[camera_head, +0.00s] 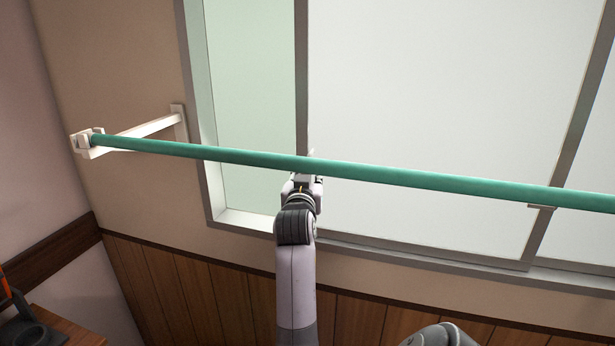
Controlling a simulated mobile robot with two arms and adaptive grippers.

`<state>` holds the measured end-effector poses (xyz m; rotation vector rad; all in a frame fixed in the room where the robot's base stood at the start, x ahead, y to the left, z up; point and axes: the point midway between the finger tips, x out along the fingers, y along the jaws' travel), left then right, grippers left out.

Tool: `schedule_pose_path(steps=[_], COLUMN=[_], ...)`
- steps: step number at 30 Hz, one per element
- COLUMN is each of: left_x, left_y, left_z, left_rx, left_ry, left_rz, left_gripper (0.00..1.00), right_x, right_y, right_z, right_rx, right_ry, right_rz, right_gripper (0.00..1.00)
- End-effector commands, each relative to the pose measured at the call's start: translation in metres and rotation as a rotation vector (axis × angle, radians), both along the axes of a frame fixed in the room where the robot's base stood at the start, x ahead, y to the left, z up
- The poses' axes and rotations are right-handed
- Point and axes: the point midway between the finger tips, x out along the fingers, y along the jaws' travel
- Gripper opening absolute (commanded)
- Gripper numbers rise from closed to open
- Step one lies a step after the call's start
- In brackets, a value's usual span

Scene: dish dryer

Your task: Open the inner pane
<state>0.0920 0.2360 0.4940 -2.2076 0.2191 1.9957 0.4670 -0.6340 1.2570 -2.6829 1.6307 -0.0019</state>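The window's inner pane (420,110) is a large whitish panel with a grey frame. Its left upright (302,80) stands some way right of the window frame's left side (200,110), with a pale green strip (248,110) between them. My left gripper (308,172) is at the lower part of that upright, behind the green pole. The pole and my own wrist partly hide its fingers, so I cannot tell whether they touch the upright or are open. My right gripper is out of view.
A green pole (420,179) on a white wall bracket (150,127) crosses in front of the window. Wood panelling (200,290) lies below the sill. A wooden surface (60,325) with a dark object is at the lower left.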

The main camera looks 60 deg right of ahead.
Motion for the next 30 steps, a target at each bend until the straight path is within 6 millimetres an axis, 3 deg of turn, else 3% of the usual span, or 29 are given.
schedule_pose_path(steps=[5, 18, 30], left_x=[-0.007, -0.006, -0.006], left_y=[0.001, -0.001, -0.001], left_z=[-0.001, 0.000, 0.000], left_rx=[0.001, 0.000, -0.001], left_ry=[0.010, 0.008, 0.008], left_rz=[0.002, 0.000, 0.000], left_gripper=[0.00, 0.00, 0.00], right_x=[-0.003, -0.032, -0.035], right_y=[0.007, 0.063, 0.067], right_z=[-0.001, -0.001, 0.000], right_rx=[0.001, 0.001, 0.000], right_ry=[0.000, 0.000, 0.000], right_rz=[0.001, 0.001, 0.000], right_gripper=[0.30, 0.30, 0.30])
